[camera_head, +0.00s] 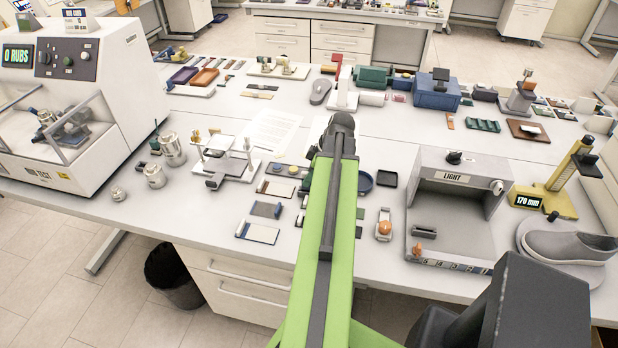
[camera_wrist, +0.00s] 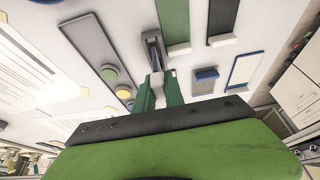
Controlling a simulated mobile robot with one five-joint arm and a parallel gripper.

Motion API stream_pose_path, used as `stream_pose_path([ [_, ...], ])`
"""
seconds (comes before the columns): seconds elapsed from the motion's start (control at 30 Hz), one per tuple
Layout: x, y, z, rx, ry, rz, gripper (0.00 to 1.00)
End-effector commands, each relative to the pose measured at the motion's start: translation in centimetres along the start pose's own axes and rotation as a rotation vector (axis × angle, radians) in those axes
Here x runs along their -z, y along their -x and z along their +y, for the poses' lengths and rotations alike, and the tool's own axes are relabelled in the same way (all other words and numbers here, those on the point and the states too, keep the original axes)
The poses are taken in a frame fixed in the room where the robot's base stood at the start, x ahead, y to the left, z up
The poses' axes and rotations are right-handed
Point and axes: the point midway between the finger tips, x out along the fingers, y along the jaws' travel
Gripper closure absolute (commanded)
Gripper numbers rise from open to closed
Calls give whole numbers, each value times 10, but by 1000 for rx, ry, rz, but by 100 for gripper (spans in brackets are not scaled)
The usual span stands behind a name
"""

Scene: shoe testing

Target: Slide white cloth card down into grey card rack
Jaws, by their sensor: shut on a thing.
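My gripper (camera_wrist: 158,90) shows in the wrist view with its two green fingers closed on a thin white piece (camera_wrist: 157,85), which looks like the white cloth card seen edge on. Just past the fingertips is a narrow grey slotted piece (camera_wrist: 152,48), likely the grey card rack; whether the card touches it or is inside it I cannot tell. In the head view my green arm hides the gripper, the held card and that part of the table.
In the wrist view a dark card with a white end (camera_wrist: 222,18) and a blue-edged card (camera_wrist: 245,68) lie to the right. In the head view the grey light booth (camera_head: 450,235) stands right of my arm.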

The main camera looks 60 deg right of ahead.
Motion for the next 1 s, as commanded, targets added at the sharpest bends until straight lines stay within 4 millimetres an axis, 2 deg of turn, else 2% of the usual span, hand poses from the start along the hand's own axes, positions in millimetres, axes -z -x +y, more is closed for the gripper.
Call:
stream_pose_path([
  [0.93,-10,-23,0,0,0,0,100],
  [0.97,-9,-22,0,0,0,0,82],
  [1.0,-9,-22,0,0,0,0,77],
])
